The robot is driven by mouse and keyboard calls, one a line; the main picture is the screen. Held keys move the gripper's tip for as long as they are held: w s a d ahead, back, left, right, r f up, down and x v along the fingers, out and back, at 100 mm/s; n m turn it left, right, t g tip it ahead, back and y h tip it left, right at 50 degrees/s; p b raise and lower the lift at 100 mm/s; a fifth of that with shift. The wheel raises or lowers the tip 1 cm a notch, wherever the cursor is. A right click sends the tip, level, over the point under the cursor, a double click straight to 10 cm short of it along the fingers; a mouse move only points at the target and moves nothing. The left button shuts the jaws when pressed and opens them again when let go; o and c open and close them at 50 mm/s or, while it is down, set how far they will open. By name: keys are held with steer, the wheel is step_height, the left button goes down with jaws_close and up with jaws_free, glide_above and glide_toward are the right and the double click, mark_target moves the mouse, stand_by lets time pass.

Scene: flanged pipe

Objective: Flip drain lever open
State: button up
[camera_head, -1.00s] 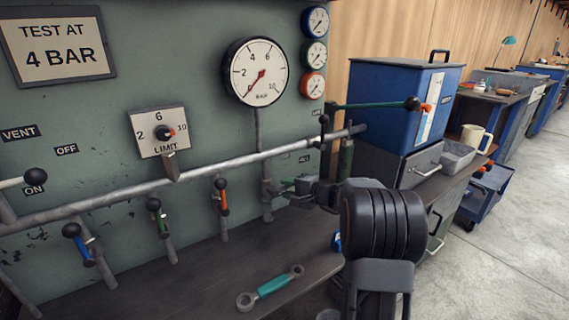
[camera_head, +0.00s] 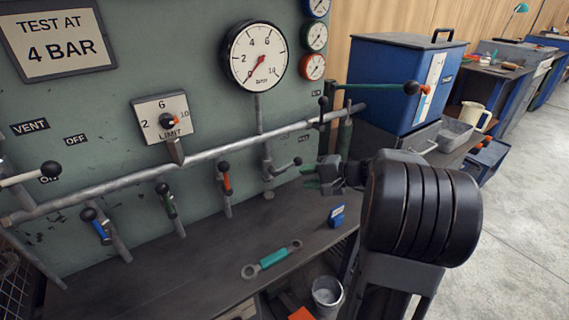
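A small lever with a black knob (camera_head: 298,161) sticks out to the right from the lower end of the vertical pipe under the big gauge. Its label is too small to read, so I cannot tell for sure that it is the drain lever. My gripper (camera_head: 309,178) is just right of and below this lever, pointing left at the panel. Its greenish fingertips look parted with nothing between them. They look apart from the knob, though depth is hard to judge.
A longer green-handled lever (camera_head: 377,91) stands above my gripper. A wrench (camera_head: 272,260) and a small blue box (camera_head: 337,216) lie on the bench; a bucket (camera_head: 327,292) stands below.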

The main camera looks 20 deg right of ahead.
steer(key=s+a+r+n+g+h+p, duration=0.6)
steer(key=s+a+r+p, duration=0.7)
steer(key=p, duration=0.4)
steer(key=shift+r+n+g, duration=0.4)
steer(key=shift+n+g, duration=0.3)
steer(key=shift+n, duration=0.2)
steer(key=shift+s+h, duration=0.1)
steer(key=shift+h, duration=0.2)
